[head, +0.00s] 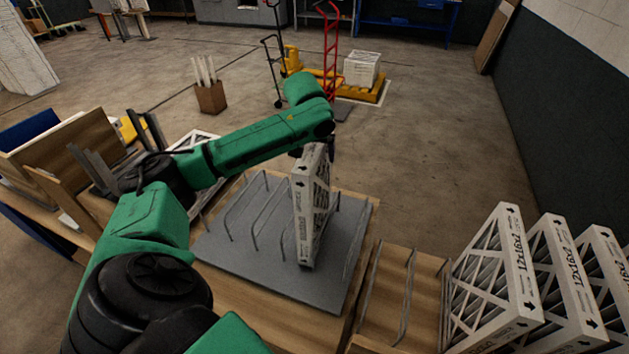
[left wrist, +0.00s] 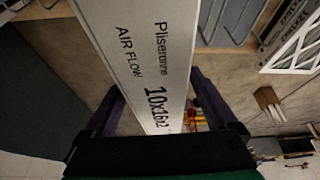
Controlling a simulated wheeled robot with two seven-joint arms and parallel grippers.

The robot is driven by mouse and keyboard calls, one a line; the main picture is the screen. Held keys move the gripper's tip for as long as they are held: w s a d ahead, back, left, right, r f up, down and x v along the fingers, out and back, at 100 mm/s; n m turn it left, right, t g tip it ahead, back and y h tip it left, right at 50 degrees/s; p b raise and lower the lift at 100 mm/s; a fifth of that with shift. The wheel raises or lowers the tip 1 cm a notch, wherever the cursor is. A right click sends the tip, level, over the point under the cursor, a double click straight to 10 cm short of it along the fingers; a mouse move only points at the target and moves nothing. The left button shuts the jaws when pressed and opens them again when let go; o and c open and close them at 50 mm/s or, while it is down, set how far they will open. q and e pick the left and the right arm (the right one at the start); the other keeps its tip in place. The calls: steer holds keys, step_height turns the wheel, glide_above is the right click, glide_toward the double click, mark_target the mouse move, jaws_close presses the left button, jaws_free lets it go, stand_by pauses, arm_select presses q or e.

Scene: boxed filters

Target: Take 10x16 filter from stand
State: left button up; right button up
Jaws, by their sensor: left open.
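The 10x16 filter (head: 304,225), a white cardboard-framed panel, stands upright in the grey wire stand (head: 222,255) on the table. My left gripper (head: 318,148) is at the filter's top end, with its arm reaching in from the left. In the left wrist view the filter's edge (left wrist: 150,60), printed "10x16x2" and "AIR FLOW", runs between the two dark fingers of my left gripper (left wrist: 158,90). My right gripper is not in view.
Several 12x16 filters (head: 569,285) stand in a wooden rack at the right. Empty wire dividers (head: 245,215) stand left of the filter. Wooden boards (head: 75,150) and another white filter (head: 195,140) are at the left. Open floor lies beyond the table.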

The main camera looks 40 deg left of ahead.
arm_select(q)
steer(key=shift+w+f, duration=0.2)
steer(key=shift+f, duration=0.1)
steer(key=shift+s, duration=0.1)
jaws_close()
